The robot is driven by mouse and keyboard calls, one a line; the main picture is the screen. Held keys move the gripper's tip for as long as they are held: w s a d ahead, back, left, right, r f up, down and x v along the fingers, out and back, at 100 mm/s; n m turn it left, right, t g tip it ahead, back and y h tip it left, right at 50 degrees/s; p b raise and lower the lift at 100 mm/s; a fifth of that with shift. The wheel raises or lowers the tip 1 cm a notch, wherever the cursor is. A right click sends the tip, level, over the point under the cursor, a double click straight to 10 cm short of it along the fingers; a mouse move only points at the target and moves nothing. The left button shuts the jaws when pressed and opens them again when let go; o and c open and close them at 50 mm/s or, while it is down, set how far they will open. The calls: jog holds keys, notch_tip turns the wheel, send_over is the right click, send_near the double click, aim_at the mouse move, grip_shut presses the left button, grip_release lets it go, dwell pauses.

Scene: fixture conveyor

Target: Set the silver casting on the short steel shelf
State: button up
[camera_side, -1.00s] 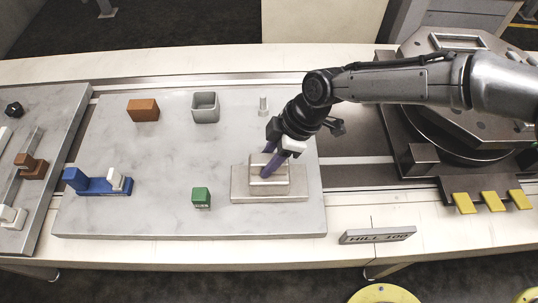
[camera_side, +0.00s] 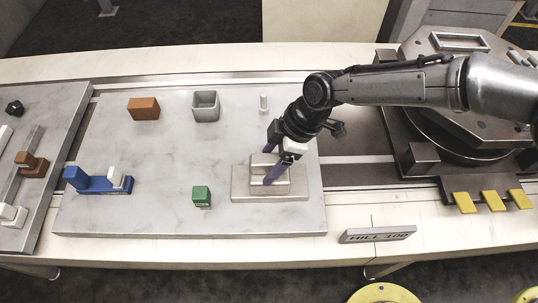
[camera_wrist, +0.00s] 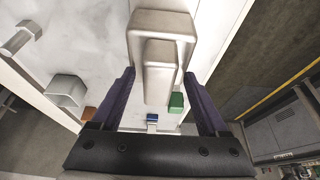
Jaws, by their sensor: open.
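The silver casting (camera_side: 262,160) is a pale, stepped metal block in the side view. It appears to rest on the short steel shelf (camera_side: 295,194), a wider low silver piece at the lower right of the marble slab. In the wrist view the casting (camera_wrist: 160,75) lies between my fingers, with the wider silver piece (camera_wrist: 140,22) beyond it. My gripper (camera_side: 272,160) is open around the casting; it also shows in the wrist view (camera_wrist: 165,103), with gaps on both sides. One finger partly hides the casting in the side view.
A green block (camera_side: 201,196) stands left of the shelf. A blue fixture (camera_side: 98,185), an orange block (camera_side: 143,109), a grey open box (camera_side: 206,107) and a small pale post (camera_side: 264,103) share the slab (camera_side: 150,215). The middle of the slab is clear.

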jog(key=v, duration=1.4)
jog(key=s+d+r+m+t+h, duration=0.1)
jog(key=s+d+r+m, duration=0.2)
jog(key=d, duration=0.6)
jog(key=s+d+r+m+h, duration=0.1)
jog(key=s+d+m, duration=0.1)
jog(key=d+m, duration=0.5)
jog(key=s+d+r+m+t, duration=0.1)
jog(key=s+d+r, duration=0.15)
jog(key=d, duration=0.85)
jog(key=s+d+r+m+t+h, duration=0.1)
jog(key=s+d+m+t+h, duration=0.1)
jog(key=s+d+m, duration=0.5)
jog(key=s+d+t, duration=0.1)
jog(key=s+d, duration=0.5)
jog(key=d, duration=0.3)
jog(key=shift+d+r+t, duration=0.3)
jog(key=shift+r, duration=0.1)
